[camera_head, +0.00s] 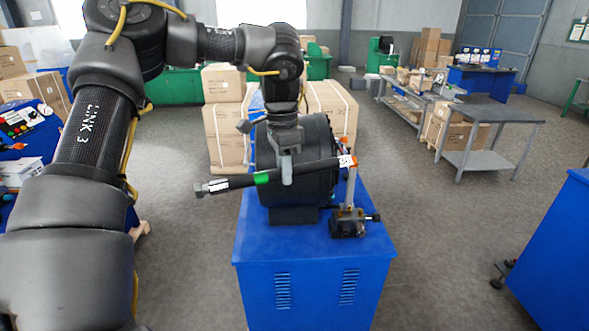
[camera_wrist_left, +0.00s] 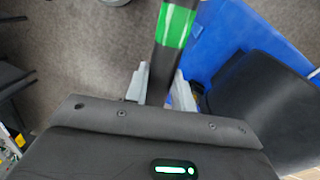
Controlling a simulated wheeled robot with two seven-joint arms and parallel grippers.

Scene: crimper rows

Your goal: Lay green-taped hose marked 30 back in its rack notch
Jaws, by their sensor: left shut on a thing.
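The black hose (camera_head: 225,183) with a green tape band (camera_head: 262,178) is held roughly level in front of the black round crimper (camera_head: 325,165). A metal fitting (camera_head: 208,188) is on its left end. A white and orange tag (camera_head: 347,161) shows near its right end; I cannot read a 30 on it. My left gripper (camera_head: 287,172) is shut around the hose, right of the green band. In the left wrist view the hose (camera_wrist_left: 160,72) runs between the fingers, with the green band (camera_wrist_left: 175,25) beyond them. I cannot make out a rack notch. My right gripper is out of view.
The crimper stands on a blue cabinet (camera_head: 315,262). A small dark fixture with an upright post (camera_head: 347,222) stands at its right front. Cartons (camera_head: 226,135) are behind. A blue unit (camera_head: 560,250) stands at the right edge. Grey floor is clear between them.

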